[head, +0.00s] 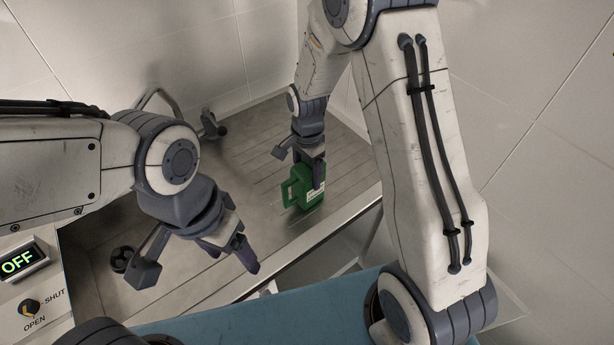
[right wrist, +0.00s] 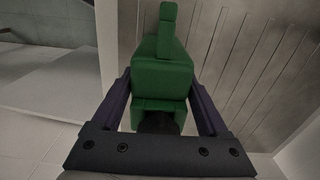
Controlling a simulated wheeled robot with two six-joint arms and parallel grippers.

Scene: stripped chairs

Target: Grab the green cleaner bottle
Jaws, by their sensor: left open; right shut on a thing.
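The green cleaner bottle (head: 300,188) is at the right part of the metal sink counter in the head view, its handle side facing left and a pale label on its right side. My right gripper (head: 308,172) comes down from above and is shut on it. In the right wrist view the bottle (right wrist: 162,75) fills the space between the two fingers of the right gripper (right wrist: 165,105). I cannot tell whether its base touches the counter. My left gripper (head: 205,262) is open and empty, over the left front of the sink.
The metal sink (head: 185,275) has a dark drain (head: 122,258) at left and a ribbed draining area (head: 345,150) at right. A faucet (head: 210,125) stands at the back. A panel with an OFF display (head: 22,262) and a knob (head: 28,308) is at left. Tiled walls close off the back.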

